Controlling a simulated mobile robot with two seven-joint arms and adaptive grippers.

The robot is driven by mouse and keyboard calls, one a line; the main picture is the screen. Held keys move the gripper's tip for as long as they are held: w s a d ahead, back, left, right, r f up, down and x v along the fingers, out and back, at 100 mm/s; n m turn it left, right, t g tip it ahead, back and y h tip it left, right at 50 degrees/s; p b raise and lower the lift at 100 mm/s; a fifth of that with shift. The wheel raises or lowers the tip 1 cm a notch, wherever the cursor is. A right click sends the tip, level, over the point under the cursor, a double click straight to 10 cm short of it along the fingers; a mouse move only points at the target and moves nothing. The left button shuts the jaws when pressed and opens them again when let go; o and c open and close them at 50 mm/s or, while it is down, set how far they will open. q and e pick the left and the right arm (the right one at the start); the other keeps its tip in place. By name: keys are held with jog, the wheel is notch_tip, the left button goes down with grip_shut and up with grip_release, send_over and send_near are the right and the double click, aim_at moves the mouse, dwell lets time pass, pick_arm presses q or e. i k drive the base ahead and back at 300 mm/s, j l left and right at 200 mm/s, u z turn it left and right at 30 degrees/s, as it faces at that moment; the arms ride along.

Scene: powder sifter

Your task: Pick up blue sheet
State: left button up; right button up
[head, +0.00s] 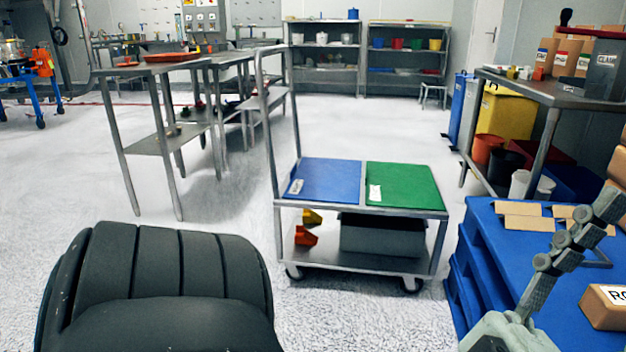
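A flat blue sheet (324,180) lies on the left half of the top shelf of a metal cart (360,209), with a small white label near its left corner. A green sheet (403,187), also with a white label, lies beside it on the right half. My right gripper (567,250) is at the lower right, over the blue pallet stack and well apart from the blue sheet. One jointed grey finger shows clearly; its opening cannot be made out. My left gripper is not in view.
The cart has a tall handle (267,120) on its left; a grey bin (381,235) and orange and yellow items sit on its lower shelf. Blue pallets (478,250) with cardboard pieces stand on the right. Metal tables (150,72) stand behind left. Open floor lies around the cart.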

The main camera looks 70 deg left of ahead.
aim_at(316, 179)
jog(key=u, duration=2.05)
